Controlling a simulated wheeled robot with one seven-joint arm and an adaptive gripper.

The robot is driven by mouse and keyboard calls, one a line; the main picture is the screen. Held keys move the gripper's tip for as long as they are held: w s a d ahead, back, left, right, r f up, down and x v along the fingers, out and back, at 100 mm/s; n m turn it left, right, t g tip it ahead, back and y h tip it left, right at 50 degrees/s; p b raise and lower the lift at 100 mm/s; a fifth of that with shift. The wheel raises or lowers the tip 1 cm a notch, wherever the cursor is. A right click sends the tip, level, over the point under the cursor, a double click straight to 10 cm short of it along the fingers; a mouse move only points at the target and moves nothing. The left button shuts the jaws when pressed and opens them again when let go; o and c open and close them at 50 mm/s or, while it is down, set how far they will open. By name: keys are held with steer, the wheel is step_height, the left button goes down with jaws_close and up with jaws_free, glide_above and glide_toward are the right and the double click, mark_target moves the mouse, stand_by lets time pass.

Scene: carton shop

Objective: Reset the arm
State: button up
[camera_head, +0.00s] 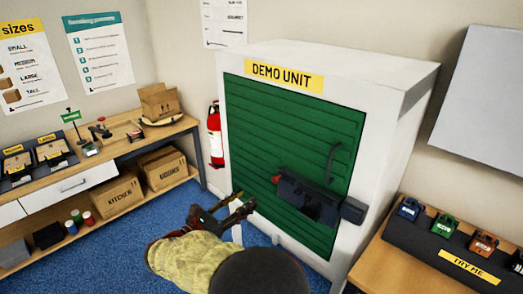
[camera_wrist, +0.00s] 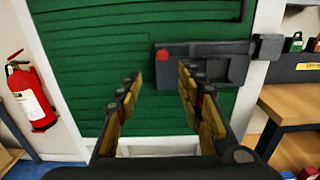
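My gripper (camera_head: 236,213) is in front of the lower left part of the green shutter door (camera_head: 290,130) of the white demo unit. In the wrist view my gripper (camera_wrist: 160,82) has its two fingers spread apart with nothing between them. The dark latch (camera_head: 310,197) with a red knob sits on the door to the right of my gripper. In the wrist view the latch (camera_wrist: 225,65) is just beyond and right of the fingers, and I cannot tell if a finger touches it. A curved dark handle (camera_head: 332,160) is above the latch.
A wooden bench (camera_head: 110,150) with cartons is at the left. A red fire extinguisher (camera_head: 215,135) hangs beside the unit. A table (camera_head: 385,270) with several coloured padlock-like items on a dark stand is at the right. Blue carpet (camera_head: 120,250) lies open at the lower left.

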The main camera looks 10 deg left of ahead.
steer(key=s+d+f+m+g+y, duration=0.1)
steer(key=s+d+f+m+g, duration=0.25)
steer(key=f, duration=0.65)
steer(key=s+d+f+m+g+y, duration=0.2)
steer(key=s+d+m+g, duration=0.45)
steer(key=s+d, duration=0.2)
steer(key=s+d+r+m+g+y, duration=0.1)
steer(key=s+d+r+m+y, duration=0.2)
steer(key=s+d+m+y, duration=0.25)
steer(key=s+d+r+m+g+y, duration=0.15)
steer(key=s+d+r+m, duration=0.25)
steer(key=s+m, duration=0.4)
steer(key=s+d+r+m+t+y, duration=0.1)
steer(key=s+d+r+m+t, duration=0.3)
steer(key=d+r, duration=0.4)
steer(key=shift+s+d+m, duration=0.45)
steer(key=shift+d, duration=0.35)
